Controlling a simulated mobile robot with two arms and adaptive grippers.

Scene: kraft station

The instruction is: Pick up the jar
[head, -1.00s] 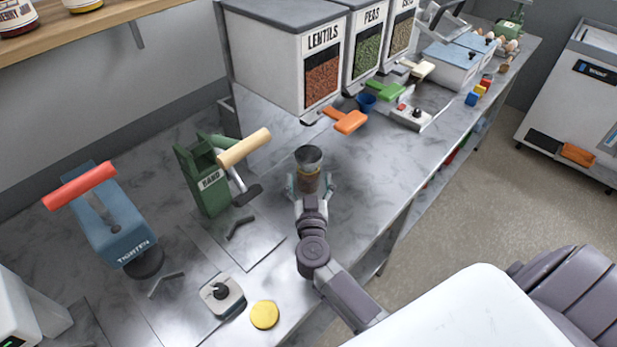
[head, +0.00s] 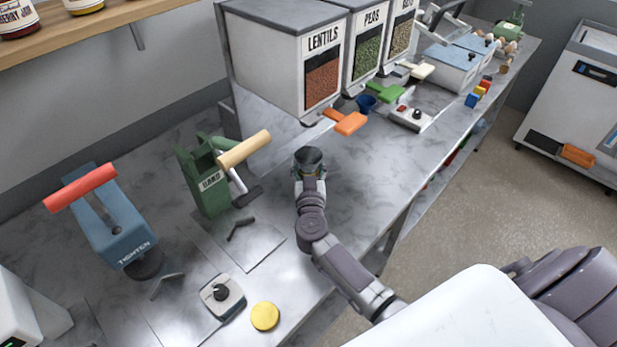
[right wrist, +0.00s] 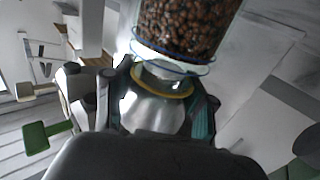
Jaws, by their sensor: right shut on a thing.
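The jar (right wrist: 190,25) is clear glass with brown bean-like contents, seen at the top of the right wrist view. A grey metal funnel-like piece (right wrist: 155,108) with a yellow ring sits at its mouth. In the head view this dark, open funnel top (head: 308,156) shows in front of the lentils dispenser, while my right gripper and arm mostly hide the jar. My right gripper (head: 310,182) is shut on the jar, its fingers on both sides near the yellow ring. I cannot tell whether the jar is clear of the counter. My left gripper is not in view.
The lentils dispenser (head: 285,55) with its orange lever (head: 346,122) stands just behind the jar. A green hand-levered device (head: 205,180) and a blue tighten press (head: 110,225) stand to the left. A yellow disc (head: 264,316) lies near the front edge. Counter right of the jar is clear.

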